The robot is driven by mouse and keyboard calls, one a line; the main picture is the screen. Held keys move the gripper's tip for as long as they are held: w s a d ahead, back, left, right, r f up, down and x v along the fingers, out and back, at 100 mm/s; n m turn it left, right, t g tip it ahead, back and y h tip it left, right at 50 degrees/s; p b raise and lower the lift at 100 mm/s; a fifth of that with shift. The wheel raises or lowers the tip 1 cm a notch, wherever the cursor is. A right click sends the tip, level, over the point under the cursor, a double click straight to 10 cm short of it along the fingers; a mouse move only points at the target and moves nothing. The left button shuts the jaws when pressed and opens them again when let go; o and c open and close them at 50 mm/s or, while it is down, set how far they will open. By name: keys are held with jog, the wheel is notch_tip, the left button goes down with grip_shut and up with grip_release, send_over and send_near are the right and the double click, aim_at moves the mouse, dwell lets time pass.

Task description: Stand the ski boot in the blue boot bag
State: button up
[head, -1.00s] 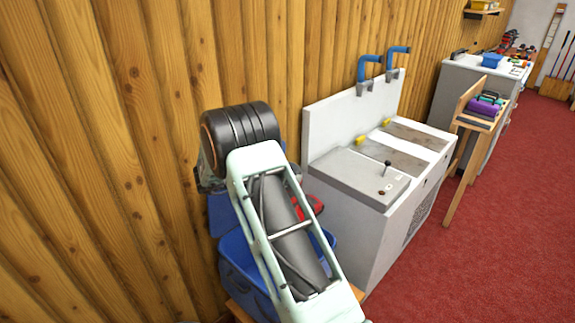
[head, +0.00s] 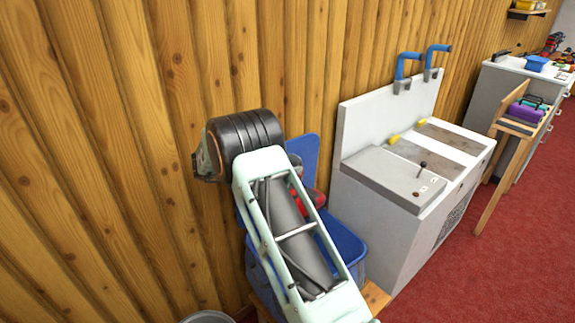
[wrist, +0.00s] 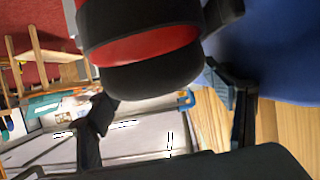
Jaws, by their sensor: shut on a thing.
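The ski boot (wrist: 145,55), black with a red band, fills the top middle of the wrist view between the two fingers of my gripper (wrist: 163,95), which is shut on it. In the head view a red part of the boot (head: 316,197) shows just right of my arm, over the blue boot bag. The blue boot bag (head: 347,243) stands behind my arm, its raised blue flap (head: 304,156) against the wall side. A blue surface also fills the right of the wrist view. My arm hides the gripper and most of the boot in the head view, so I cannot tell how deep the boot sits.
The bag rests on a wooden bench (head: 376,297). A grey machine (head: 395,205) with blue pipes stands close to its right. A wooden wall (head: 90,150) runs behind. A round metal rim (head: 207,317) shows at the bottom. Red floor (head: 480,275) lies open at right.

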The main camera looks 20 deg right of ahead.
jog(key=shift+w+a+t+b, duration=0.4)
jog(key=shift+w+a, duration=0.1)
jog(key=shift+a, duration=0.2)
notch_tip(320, 180, down, 17)
jog(key=b, duration=1.4)
jog(key=shift+r+b, duration=0.2)
jog(key=shift+b, duration=0.15)
notch_tip(320, 180, down, 6)
jog(key=b, duration=0.6)
jog(key=shift+d+f, duration=0.15)
jog(key=shift+f, duration=0.1)
notch_tip(320, 180, down, 10)
jog(key=b, duration=0.3)
jog(key=shift+f+b, duration=0.15)
jog(key=shift+b, duration=0.15)
jog(key=o, duration=1.9)
jog(key=shift+o, duration=1.4)
jog(key=shift+s+f, duration=0.1)
